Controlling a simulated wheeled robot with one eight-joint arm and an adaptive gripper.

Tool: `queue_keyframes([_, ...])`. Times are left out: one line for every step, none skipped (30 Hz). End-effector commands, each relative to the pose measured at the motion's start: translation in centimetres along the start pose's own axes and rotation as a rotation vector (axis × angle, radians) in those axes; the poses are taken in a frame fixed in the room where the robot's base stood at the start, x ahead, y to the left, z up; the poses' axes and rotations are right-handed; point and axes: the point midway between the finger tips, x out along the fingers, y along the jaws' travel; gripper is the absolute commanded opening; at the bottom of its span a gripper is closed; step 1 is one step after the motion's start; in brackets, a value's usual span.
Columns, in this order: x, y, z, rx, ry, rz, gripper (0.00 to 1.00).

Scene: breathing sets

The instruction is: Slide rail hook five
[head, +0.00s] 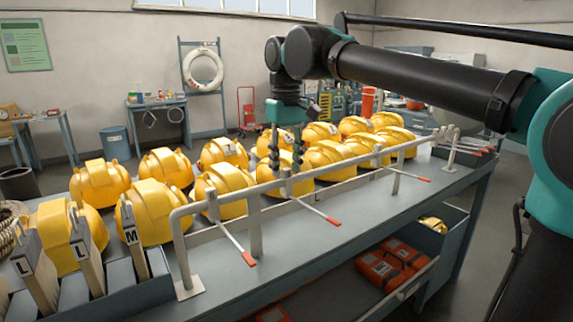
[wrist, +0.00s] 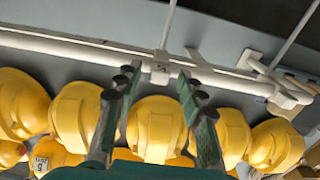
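A pale metal rail (head: 330,168) runs along the bench in front of the yellow helmets. Several sliding hooks sit on it, each a block with a rod ending in a red tip. My gripper (head: 286,166) points down, fingers apart and empty, just above one hook block (head: 286,183). In the wrist view, this block (wrist: 160,73) lies on the rail between the two fingertips (wrist: 159,80), with a gap on each side. Its mark is too small to read. Another hook block (head: 212,205) is to the left, and one (head: 376,156) to the right.
Yellow helmets (head: 332,158) stand close behind the rail. Lettered dividers (head: 86,250) stand at the bench's left end. The bench top (head: 330,242) in front of the rail is clear apart from the hook rods. Red cases (head: 385,270) lie on the shelf below.

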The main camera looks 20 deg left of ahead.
Motion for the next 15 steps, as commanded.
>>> queue_keyframes([0.12, 0.0, 0.01, 0.0, 0.0, 0.0, 0.4])
queue_keyframes([0.15, 0.0, 0.01, 0.0, 0.0, 0.0, 0.4])
queue_keyframes([0.17, 0.0, 0.01, 0.0, 0.0, 0.0, 0.4])
queue_keyframes([0.17, 0.0, 0.01, 0.0, 0.0, 0.0, 0.4])
queue_keyframes([0.16, 0.0, 0.01, 0.0, 0.0, 0.0, 0.4])
queue_keyframes([0.15, 0.0, 0.01, 0.0, 0.0, 0.0, 0.4])
queue_keyframes([0.15, 0.0, 0.01, 0.0, 0.0, 0.0, 0.4])
queue_keyframes([0.15, 0.0, 0.01, 0.0, 0.0, 0.0, 0.4])
queue_keyframes([0.14, 0.0, 0.01, 0.0, 0.0, 0.0, 0.36])
queue_keyframes([0.14, 0.0, 0.01, 0.0, 0.0, 0.0, 0.32])
queue_keyframes([0.14, 0.0, 0.01, 0.0, 0.0, 0.0, 0.28])
queue_keyframes([0.13, 0.0, 0.01, 0.0, 0.0, 0.0, 0.23])
queue_keyframes([0.13, 0.0, 0.01, 0.0, 0.0, 0.0, 0.2])
queue_keyframes([0.13, 0.0, 0.01, 0.0, 0.0, 0.0, 0.16])
queue_keyframes([0.13, 0.0, 0.01, 0.0, 0.0, 0.0, 0.11])
